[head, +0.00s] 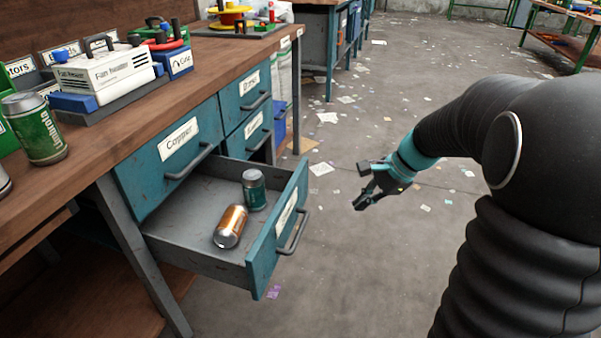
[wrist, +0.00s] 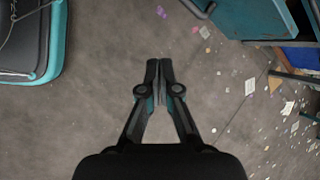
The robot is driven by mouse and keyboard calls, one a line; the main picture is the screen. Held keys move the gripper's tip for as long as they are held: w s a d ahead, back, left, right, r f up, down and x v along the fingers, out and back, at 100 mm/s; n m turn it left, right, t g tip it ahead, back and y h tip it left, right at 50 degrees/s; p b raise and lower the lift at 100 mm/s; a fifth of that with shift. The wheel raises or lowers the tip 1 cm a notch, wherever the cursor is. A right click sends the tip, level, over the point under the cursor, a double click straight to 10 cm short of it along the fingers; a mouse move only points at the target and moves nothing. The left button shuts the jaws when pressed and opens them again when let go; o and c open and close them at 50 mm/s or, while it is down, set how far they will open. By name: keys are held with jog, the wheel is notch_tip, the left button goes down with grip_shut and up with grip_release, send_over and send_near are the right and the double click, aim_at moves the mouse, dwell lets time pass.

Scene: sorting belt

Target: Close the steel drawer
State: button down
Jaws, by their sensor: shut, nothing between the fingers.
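The open drawer (head: 263,262) is pulled out below the Copper drawer (head: 150,182) of the workbench. It has a teal front with a dark bar handle (head: 294,234) and a white label too slanted to read. An orange can (head: 230,226) lies in it and a dark green can (head: 254,190) is near its front. My gripper (head: 362,187) is in the air to the right of the drawer front, apart from it. In the wrist view my gripper (wrist: 159,68) has its fingertips together with nothing between them, above the floor.
The wooden benchtop (head: 95,140) carries a green can (head: 36,130) and a white boxy device (head: 104,72). Two more labelled drawers to the right of Copper are shut. The concrete floor (head: 330,250) between drawer and arm is open, with paper scraps.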

jog(key=w+r+m+y, duration=0.1)
jog(key=w+r+m, duration=0.1)
jog(key=w+m, duration=0.2)
jog(key=m+t+y+b, duration=0.1)
jog(key=m+y, duration=0.1)
jog(key=m, duration=0.2)
send_near(294, 189)
notch_tip(294, 189, down, 4)
jog(key=a, duration=0.3)
jog(key=shift+w+f, duration=0.3)
jog(key=shift+w, duration=0.1)
jog(key=shift+w+a, duration=0.25)
jog(key=shift+a, duration=0.35)
jog(key=shift+w+t, duration=0.1)
jog(key=shift+t, duration=0.2)
